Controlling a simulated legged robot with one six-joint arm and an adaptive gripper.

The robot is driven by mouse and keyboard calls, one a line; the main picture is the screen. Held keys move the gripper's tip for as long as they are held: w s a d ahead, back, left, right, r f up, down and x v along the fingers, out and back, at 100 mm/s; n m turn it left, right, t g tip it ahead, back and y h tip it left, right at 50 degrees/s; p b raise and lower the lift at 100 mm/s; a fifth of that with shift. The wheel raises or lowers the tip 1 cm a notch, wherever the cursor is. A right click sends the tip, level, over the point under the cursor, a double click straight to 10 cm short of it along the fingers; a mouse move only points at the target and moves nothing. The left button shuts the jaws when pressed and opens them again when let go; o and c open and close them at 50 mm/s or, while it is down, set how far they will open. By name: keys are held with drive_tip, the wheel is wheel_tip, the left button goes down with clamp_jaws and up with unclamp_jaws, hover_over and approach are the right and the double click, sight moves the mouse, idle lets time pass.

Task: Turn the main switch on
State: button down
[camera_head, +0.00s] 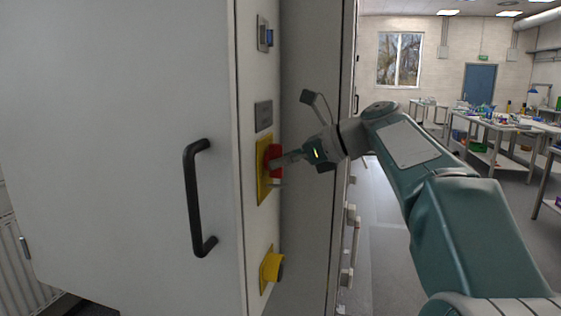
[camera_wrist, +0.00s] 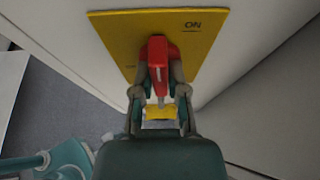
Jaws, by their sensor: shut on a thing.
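The main switch is a red rotary handle (camera_head: 273,158) on a yellow plate (camera_head: 263,187), on the narrow face of the cabinet in the head view. In the wrist view the red handle (camera_wrist: 157,50) stands out from the yellow plate (camera_wrist: 112,32), which bears the word "ON" near its upper right corner. My gripper (camera_head: 281,160) reaches the handle from the right. In the wrist view the fingers of my gripper (camera_wrist: 158,84) sit on both sides of the red handle and are shut on it. The fingers hide the handle's lower sides.
A black door handle (camera_head: 190,200) juts out on the left. Open floor (camera_head: 385,250) lies to the right, with workbenches (camera_head: 500,130) farther back.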

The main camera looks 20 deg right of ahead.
drive_tip(key=shift+f+g, duration=0.25)
drive_tip(key=shift+g, duration=0.05)
drive_tip(key=c, duration=0.7)
unclamp_jaws()
drive_tip(key=shift+w, duration=0.1)
drive_tip(key=shift+o, duration=0.2)
drive_tip(key=shift+r, duration=0.1)
drive_tip(key=shift+d+r, duration=0.15)
drive_tip(key=shift+d, duration=0.1)
drive_tip(key=v, duration=1.1)
drive_tip(key=shift+s+d, duration=0.2)
drive_tip(key=shift+s, duration=0.05)
